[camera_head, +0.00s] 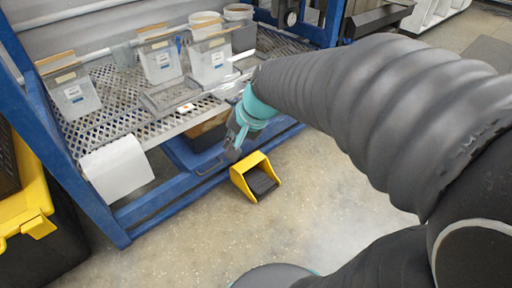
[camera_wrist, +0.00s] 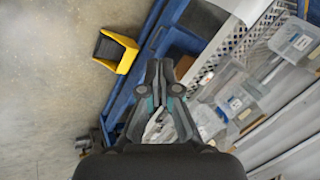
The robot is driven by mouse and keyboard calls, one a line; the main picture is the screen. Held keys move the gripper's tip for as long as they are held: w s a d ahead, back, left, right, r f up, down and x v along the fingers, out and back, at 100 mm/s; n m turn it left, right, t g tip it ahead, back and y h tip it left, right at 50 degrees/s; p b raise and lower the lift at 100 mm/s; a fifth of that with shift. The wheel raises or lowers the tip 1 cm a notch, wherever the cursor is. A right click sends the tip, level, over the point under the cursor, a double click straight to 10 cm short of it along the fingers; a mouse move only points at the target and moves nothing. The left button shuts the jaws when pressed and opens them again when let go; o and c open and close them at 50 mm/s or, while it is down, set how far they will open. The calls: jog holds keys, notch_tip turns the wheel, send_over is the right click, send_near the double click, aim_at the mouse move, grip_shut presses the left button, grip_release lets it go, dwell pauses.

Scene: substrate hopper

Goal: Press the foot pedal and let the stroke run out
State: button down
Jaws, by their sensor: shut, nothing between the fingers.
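The foot pedal is a black ribbed plate (camera_head: 260,182) inside a yellow guard (camera_head: 240,180), on the floor in front of the blue bench frame. In the wrist view the pedal (camera_wrist: 110,48) and its yellow guard (camera_wrist: 130,55) show at the upper left. My gripper (camera_head: 233,152) hangs just above and behind the guard in the head view, apart from the pedal as far as I can tell. In the wrist view my gripper (camera_wrist: 159,65) has its fingers together, with nothing between them, and the pedal lies to their left.
A blue bench (camera_head: 180,192) with a perforated metal shelf (camera_head: 112,122) carries several clear bins (camera_head: 160,62). A white sheet (camera_head: 117,168) hangs at its front edge. A black-and-yellow tote (camera_head: 35,225) stands at the left. The floor (camera_head: 180,245) in front of the pedal is clear.

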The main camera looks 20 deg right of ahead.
jog(key=w+d+f+m+b, duration=0.1)
jog(key=w+d+f+m, duration=0.25)
jog(key=w+f, duration=0.3)
jog(key=w+d+f+m+t+y, duration=0.1)
jog(key=w+d+f+m, duration=0.2)
jog(key=w+f+m, duration=0.3)
jog(key=w+d+f+m+b, duration=0.1)
jog(key=w+d+f+m, duration=0.3)
jog(key=w+f, duration=0.25)
jog(key=d+f+m+h, duration=0.1)
jog(key=d+f+m, duration=0.3)
jog(key=f, duration=0.5)
jog(key=w+d+f+m+b, duration=0.1)
jog(key=d+f+m, duration=0.3)
jog(key=f, duration=0.6)
jog(key=d+f+m+h, duration=0.1)
jog(key=d+f+m, duration=0.3)
jog(key=f, duration=0.5)
jog(key=b, duration=0.1)
send_near(262, 183)
jog(key=shift+n+x, duration=0.25)
jog(key=shift+x, duration=1.05)
jog(key=shift+a, duration=0.2)
jog(key=shift+b+x, duration=2.1)
jog(key=shift+x, duration=0.7)
jog(key=p+v, duration=0.1)
jog(key=v, duration=0.9)
jog(key=shift+p, duration=0.4)
